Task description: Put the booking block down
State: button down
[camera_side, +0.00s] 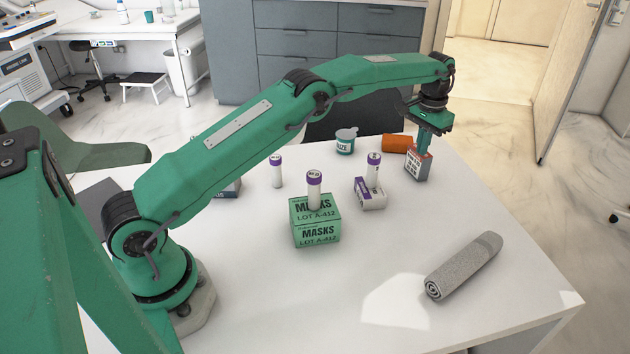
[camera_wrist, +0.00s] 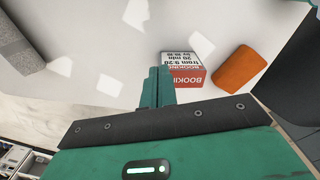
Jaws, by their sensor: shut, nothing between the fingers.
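The booking block (camera_side: 417,167) is a small box with printed white and grey faces and a red part. It is at the table's far right edge area, seemingly standing on the tabletop. In the wrist view the block (camera_wrist: 185,68) shows its red face marked BOOKING and a white printed face. My gripper (camera_side: 425,143) is shut and empty, its fingers pointing down right by the block's top in the side view. In the wrist view the shut fingers (camera_wrist: 158,86) are just left of the block. I cannot tell whether they touch it.
An orange cylinder (camera_side: 397,143) lies beside the block. A teal-labelled jar (camera_side: 346,141), a small white box (camera_side: 369,194) with a purple-capped tube, another tube (camera_side: 276,171) and a green MASKS box (camera_side: 316,222) stand leftward. A grey roll (camera_side: 463,265) lies at front right. The right-hand table (camera_side: 520,240) has free room.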

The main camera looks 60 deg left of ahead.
jog(key=shift+r, duration=1.1)
jog(key=c, duration=1.3)
grip_release()
jog(key=shift+c, duration=0.2)
jog(key=o, duration=0.6)
jog(key=shift+w+a+n, duration=0.1)
jog(key=shift+n, duration=0.3)
jog(key=shift+w+a+f+n+t, duration=0.15)
jog(key=shift+a+n+t, duration=0.4)
jog(key=shift+n, duration=1.65)
jog(key=shift+a+f+n+t, duration=0.1)
jog(key=shift+a+n+t, duration=0.4)
jog(key=shift+n, duration=1.7)
jog(key=shift+w+a+f+n+t, duration=0.25)
jog(key=shift+n+t, duration=0.5)
jog(key=shift+n, duration=1.45)
jog(key=shift+s+r, duration=0.1)
jog(key=shift+s, duration=0.1)
